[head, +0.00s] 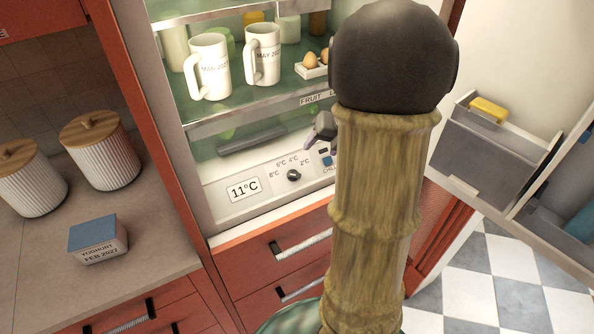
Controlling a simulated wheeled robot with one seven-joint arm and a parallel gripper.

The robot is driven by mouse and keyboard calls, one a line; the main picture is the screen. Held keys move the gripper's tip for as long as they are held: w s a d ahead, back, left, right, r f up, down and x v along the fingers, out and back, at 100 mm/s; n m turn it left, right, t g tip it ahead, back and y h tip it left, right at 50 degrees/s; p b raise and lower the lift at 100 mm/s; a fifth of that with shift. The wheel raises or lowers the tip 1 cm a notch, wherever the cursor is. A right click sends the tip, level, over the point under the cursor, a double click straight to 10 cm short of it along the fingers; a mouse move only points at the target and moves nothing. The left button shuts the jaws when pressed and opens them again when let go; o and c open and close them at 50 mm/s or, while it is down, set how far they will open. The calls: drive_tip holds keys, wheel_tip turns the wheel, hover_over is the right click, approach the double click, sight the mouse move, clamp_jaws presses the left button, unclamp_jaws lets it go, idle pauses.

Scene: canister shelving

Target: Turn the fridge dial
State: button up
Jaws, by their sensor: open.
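The fridge dial (294,175) is a small dark round knob on the white control panel at the bottom of the open fridge (203,182). Marks of 8, 6, 4 and 2°C curve around it; its pointer is too small to read. A display (243,189) left of the dial reads 11°C. My gripper (317,139) shows partly past the left edge of my arm, above and right of the dial and apart from it in the picture. It is open; much of it is hidden behind my arm, and so is the right end of the panel.
Two white mugs (209,67) (262,54) and eggs (311,65) stand on the shelf above. The open fridge door (478,186) is at the right, with bins. Canisters (101,151) and a yoghurt box (98,239) are on the left counter. Red drawers (262,262) lie below.

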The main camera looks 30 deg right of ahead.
sight(297, 173)
drive_tip(key=shift+f, duration=0.1)
drive_tip(key=b+x, duration=0.2)
drive_tip(key=x, duration=1.5)
drive_tip(key=shift+w+a+b, duration=0.15)
drive_tip(key=shift+w+b, duration=0.05)
drive_tip(key=shift+b, duration=0.2)
drive_tip(key=c, duration=1)
